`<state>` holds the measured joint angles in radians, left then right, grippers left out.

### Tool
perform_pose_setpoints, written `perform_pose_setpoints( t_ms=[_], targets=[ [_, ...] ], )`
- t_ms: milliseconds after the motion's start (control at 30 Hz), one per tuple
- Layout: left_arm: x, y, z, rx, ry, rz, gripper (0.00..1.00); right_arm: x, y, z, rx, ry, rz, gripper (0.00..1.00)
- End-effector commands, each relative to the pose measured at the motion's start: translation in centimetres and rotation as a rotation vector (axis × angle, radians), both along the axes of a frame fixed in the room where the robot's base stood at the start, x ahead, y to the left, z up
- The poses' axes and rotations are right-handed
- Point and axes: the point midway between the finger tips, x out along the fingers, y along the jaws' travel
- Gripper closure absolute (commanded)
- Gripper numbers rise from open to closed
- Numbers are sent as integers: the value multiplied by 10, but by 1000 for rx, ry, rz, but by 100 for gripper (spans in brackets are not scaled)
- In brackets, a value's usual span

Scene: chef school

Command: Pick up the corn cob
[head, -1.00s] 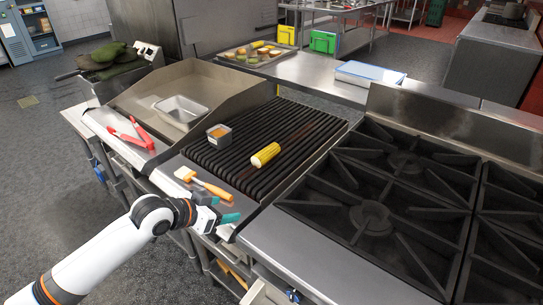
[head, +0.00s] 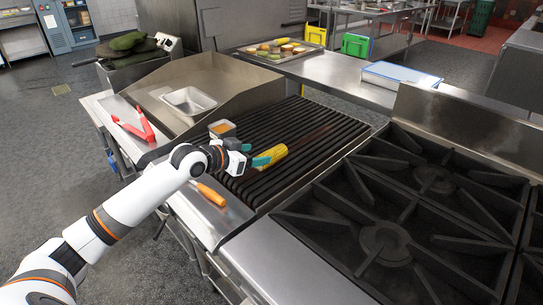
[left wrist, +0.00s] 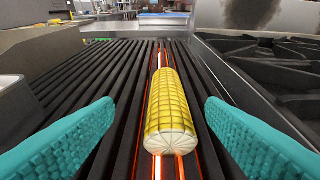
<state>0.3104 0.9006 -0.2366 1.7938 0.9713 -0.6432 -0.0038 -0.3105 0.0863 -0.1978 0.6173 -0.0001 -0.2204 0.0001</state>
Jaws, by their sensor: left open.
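The yellow corn cob (head: 270,155) lies on the black ribbed grill (head: 306,143). In the left wrist view the corn cob (left wrist: 168,108) lies lengthwise along the grill bars, its pale cut end facing me. My left gripper (head: 262,161) is at the near end of the cob. In the left wrist view its two teal fingers (left wrist: 160,138) are spread, one on each side of the cob's near end, with a gap on both sides. It holds nothing. My right gripper is not in view.
A small metal container (head: 222,129) with orange contents stands on the grill to the left. An orange-handled brush (head: 211,194) lies on the front ledge, partly behind my arm. Red tongs (head: 134,127) lie farther left. Stove burners (head: 400,225) are to the right.

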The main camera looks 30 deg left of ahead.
Motion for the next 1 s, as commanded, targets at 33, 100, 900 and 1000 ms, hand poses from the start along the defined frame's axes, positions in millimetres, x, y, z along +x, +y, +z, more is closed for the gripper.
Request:
perform_pose_setpoints(
  t_ms=[33, 100, 900, 1000],
  targets=[
    [5, -2, -1, -3, -1, 0, 35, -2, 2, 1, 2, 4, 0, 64],
    [9, -4, -3, -1, 0, -1, 35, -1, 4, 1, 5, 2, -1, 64],
    [53, -27, -25, 2, 1, -1, 48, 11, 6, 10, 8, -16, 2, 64],
    [53, -27, -25, 2, 1, -1, 65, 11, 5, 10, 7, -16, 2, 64]
  ],
)
